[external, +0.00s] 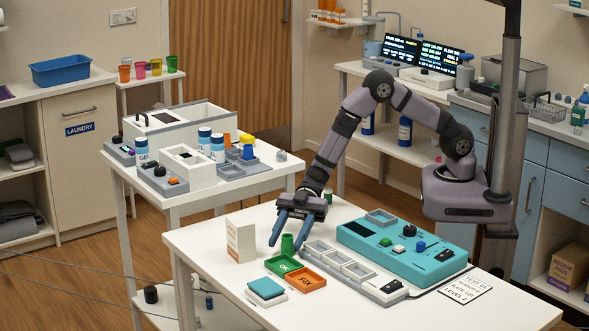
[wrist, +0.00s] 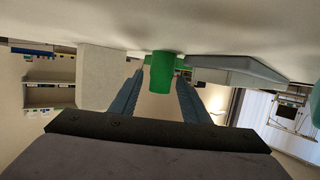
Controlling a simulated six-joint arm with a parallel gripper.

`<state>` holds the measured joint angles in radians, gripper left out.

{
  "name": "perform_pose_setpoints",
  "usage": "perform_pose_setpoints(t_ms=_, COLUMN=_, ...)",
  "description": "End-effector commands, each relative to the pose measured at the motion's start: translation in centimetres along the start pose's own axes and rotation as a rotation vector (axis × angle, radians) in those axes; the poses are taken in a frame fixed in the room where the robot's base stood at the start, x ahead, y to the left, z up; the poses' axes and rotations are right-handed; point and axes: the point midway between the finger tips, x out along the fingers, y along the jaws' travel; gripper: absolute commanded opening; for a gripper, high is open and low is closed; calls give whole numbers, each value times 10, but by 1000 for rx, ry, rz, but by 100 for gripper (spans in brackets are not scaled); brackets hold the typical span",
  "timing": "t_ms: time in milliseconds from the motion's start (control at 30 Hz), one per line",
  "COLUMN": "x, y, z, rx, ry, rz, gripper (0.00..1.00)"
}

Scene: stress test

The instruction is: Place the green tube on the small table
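The green tube (external: 287,244) stands upright on the white front table (external: 205,262), behind the green and orange trays. My gripper (external: 286,243) reaches down to it with blue fingers spread, one on each side of the tube in the picture. In the wrist view the tube (wrist: 162,74) shows between the fingertips (wrist: 158,80), with a gap at its left. The fingers look open and not closed on it. I cannot tell how deep the tube lies between them. A small white table (external: 152,82) holding coloured cups stands at the back left.
A white carton (external: 240,240) stands left of the tube. Green (external: 284,266) and orange (external: 306,279) trays and a grey compartment tray (external: 352,272) lie in front and right. A teal device (external: 400,250) is farther right. Another white table (external: 185,199) holds jars and boxes.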

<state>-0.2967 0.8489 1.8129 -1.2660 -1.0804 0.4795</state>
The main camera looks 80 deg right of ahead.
Motion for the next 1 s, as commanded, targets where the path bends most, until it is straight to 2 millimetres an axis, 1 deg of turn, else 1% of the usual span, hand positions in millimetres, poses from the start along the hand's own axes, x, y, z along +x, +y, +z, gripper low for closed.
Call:
perform_pose_setpoints(t_ms=33, x=0, y=0, z=0, rx=0, ry=0, rz=0, gripper=29)
perform_pose_setpoints(t_ms=133, x=0, y=0, z=0, rx=0, ry=0, rz=0, gripper=5)
perform_pose_setpoints(t_ms=167, x=0, y=0, z=0, rx=0, ry=0, rz=0, gripper=2)
perform_pose_setpoints(t_ms=233, x=0, y=0, z=0, rx=0, ry=0, rz=0, gripper=2)
perform_pose_setpoints(t_ms=267, x=0, y=0, z=0, rx=0, ry=0, rz=0, gripper=0)
perform_pose_setpoints(t_ms=433, x=-1, y=0, z=-1, rx=-1, ry=1, rz=0, gripper=0)
perform_pose_setpoints(t_ms=567, x=-2, y=1, z=-8, rx=-3, ry=2, rz=1, gripper=0)
perform_pose_setpoints(t_ms=733, x=-9, y=0, z=-27, rx=-5, ry=2, rz=1, gripper=0)
perform_pose_setpoints(t_ms=1000, x=-22, y=0, z=-71, rx=-5, ry=2, rz=1, gripper=0)
